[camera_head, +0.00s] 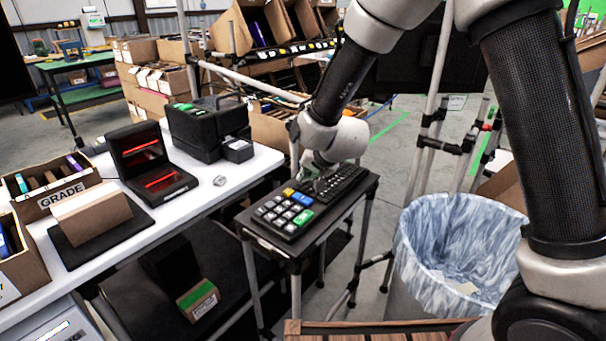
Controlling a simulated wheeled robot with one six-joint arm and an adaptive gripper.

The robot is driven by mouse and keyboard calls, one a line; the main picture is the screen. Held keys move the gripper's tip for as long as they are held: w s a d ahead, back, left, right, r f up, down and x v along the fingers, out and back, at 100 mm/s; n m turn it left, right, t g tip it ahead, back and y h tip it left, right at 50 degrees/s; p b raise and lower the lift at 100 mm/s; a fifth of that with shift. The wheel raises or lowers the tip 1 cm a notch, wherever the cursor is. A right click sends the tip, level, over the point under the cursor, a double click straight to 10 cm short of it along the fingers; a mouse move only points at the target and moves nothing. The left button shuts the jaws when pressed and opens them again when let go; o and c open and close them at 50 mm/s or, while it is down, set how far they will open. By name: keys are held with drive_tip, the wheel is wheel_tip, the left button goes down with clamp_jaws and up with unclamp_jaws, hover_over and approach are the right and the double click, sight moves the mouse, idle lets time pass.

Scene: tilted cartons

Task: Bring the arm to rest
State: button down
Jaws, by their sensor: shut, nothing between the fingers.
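My arm comes in from the right and bends down over a small dark stand. My gripper (312,180) is shut and empty, low over the keyboard and keypad on that stand. The arm's wrist hides part of the gripper and of the keyboard's far side. I cannot tell whether the fingertips touch the keys.
The dark stand (262,243) bears a keypad (284,214) and a black keyboard (338,187). A lined bin (415,250) stands at the right. A white table (195,205) at the left holds a black open case (150,165), a printer (205,128) and a "GRADE" carton (62,192).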

drive_tip(key=s+f, duration=0.1)
drive_tip(key=s+f+n+g, duration=0.1)
drive_tip(key=s, duration=0.1)
drive_tip(key=s+d+f+n+g, duration=0.1)
drive_tip(key=shift+s+f, duration=0.15)
drive_tip(key=shift+s, duration=0.2)
drive_tip(key=s+g, duration=0.1)
drive_tip(key=s+d+n+g, duration=0.1)
drive_tip(key=s, duration=0.1)
drive_tip(key=shift+s+d+f+h, duration=0.2)
drive_tip(key=shift+s+h, duration=0.1)
drive_tip(key=shift+h, duration=0.1)
drive_tip(key=s+d+r+h, duration=0.1)
drive_tip(key=s+d+r, duration=0.6)
drive_tip(key=d, duration=0.4)
drive_tip(key=s+d+r+h, duration=0.1)
drive_tip(key=s+d+r, duration=0.7)
drive_tip(key=d, duration=0.3)
drive_tip(key=s+d+r+h, duration=0.1)
drive_tip(key=s+d+r, duration=0.6)
drive_tip(key=d, duration=0.4)
drive_tip(key=shift+s+d+r+t, duration=0.25)
drive_tip(key=shift+d+r+t, duration=0.15)
drive_tip(key=shift+r, duration=0.15)
